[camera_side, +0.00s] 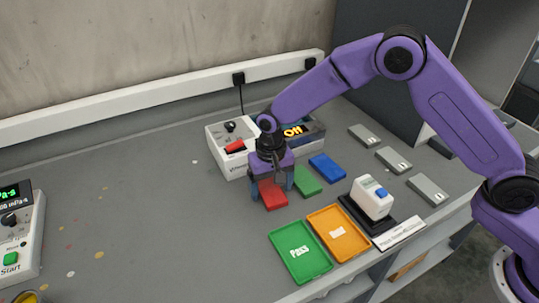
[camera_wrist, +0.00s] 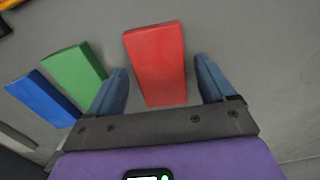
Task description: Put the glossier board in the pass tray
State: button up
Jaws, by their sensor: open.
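A red board (camera_side: 272,195), a green board (camera_side: 307,181) and a blue board (camera_side: 327,167) lie in a row on the grey bench. Which is glossier cannot be told from these views. My gripper (camera_side: 272,188) is open over the red board, pointing down. In the wrist view the red board (camera_wrist: 156,62) lies between the open fingers (camera_wrist: 160,72), with gaps on both sides. The green board (camera_wrist: 74,70) and blue board (camera_wrist: 42,97) are left of it. The green pass tray (camera_side: 302,271) is empty, in front of the boards.
An orange tray (camera_side: 350,248) adjoins the pass tray; its label is unreadable. A white handheld device (camera_side: 372,198) with a blue button stands on a dark base. A white box (camera_side: 217,140) with a red switch is behind my gripper. Grey blocks (camera_side: 393,160) lie right.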

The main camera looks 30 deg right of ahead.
aim_at(269, 189)
notch_tip(269, 189, up, 17)
jog(key=shift+w+a+r, duration=0.2)
jog(key=shift+w, duration=0.05)
jog(key=s+d+n, duration=0.4)
jog(key=s+d, duration=0.3)
jog(key=s, duration=0.3)
jog(key=s+d+f+n, duration=0.1)
jog(key=s+d+n, duration=0.4)
jog(key=s+d, duration=0.3)
jog(key=s+d+n, duration=0.4)
jog(key=s+d, duration=0.3)
jog(key=s, duration=0.7)
jog(key=shift+d+f, duration=0.2)
jog(key=shift+d, duration=0.15)
jog(key=shift+o, duration=0.5)
jog(key=shift+s+d+f+n, duration=0.15)
jog(key=shift+s+d+n, duration=0.1)
jog(key=shift+s+n, duration=0.05)
